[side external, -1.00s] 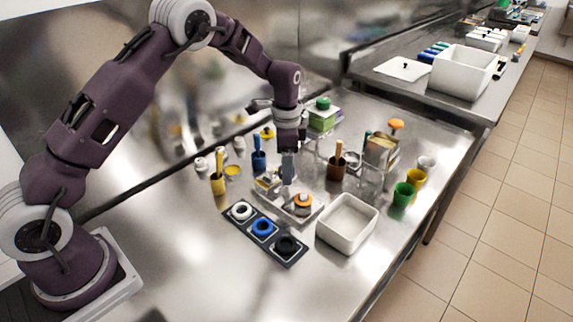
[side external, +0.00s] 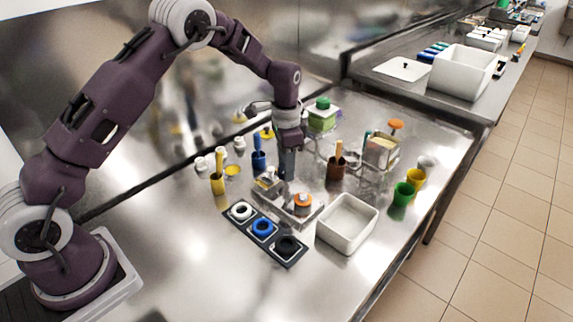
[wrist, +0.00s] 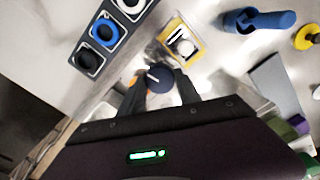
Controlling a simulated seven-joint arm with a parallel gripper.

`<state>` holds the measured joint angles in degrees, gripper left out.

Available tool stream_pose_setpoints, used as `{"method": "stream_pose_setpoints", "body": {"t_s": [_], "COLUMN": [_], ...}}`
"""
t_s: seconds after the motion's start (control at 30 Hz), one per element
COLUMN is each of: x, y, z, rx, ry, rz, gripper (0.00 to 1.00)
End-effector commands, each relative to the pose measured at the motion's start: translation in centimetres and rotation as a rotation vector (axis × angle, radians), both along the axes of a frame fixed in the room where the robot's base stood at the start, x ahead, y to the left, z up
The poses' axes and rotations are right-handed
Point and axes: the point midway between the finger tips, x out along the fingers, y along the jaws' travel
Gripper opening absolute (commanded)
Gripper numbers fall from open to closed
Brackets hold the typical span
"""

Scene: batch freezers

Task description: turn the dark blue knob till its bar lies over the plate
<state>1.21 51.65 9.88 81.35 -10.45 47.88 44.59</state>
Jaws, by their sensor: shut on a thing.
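The dark blue knob (wrist: 163,79) is round and carries a short white mark, seen in the wrist view. My gripper (wrist: 160,90) is shut on it, one finger on each side. The mark slants toward the upper left. In the side external view my gripper (side external: 286,178) points straight down at the metal unit (side external: 287,212), and its fingers hide the knob.
An orange-topped knob (side external: 303,200) stands close on the same unit. In front lie a dark tray of white, blue and black rings (side external: 262,227) and a white bin (side external: 347,223). A blue cup (side external: 258,160) and brown cup (side external: 336,168) stand nearby. The front left counter is clear.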

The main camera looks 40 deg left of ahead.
Motion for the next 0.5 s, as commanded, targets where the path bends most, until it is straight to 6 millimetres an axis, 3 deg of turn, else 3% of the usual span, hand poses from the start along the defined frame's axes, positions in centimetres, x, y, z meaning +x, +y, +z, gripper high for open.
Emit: {"method": "stream_pose_setpoints", "body": {"t_s": [0.5], "x": [-0.03], "y": [-0.01], "z": [0.06], "rx": [0.0], "ry": [0.001], "rz": [0.485], "gripper": [0.0]}}
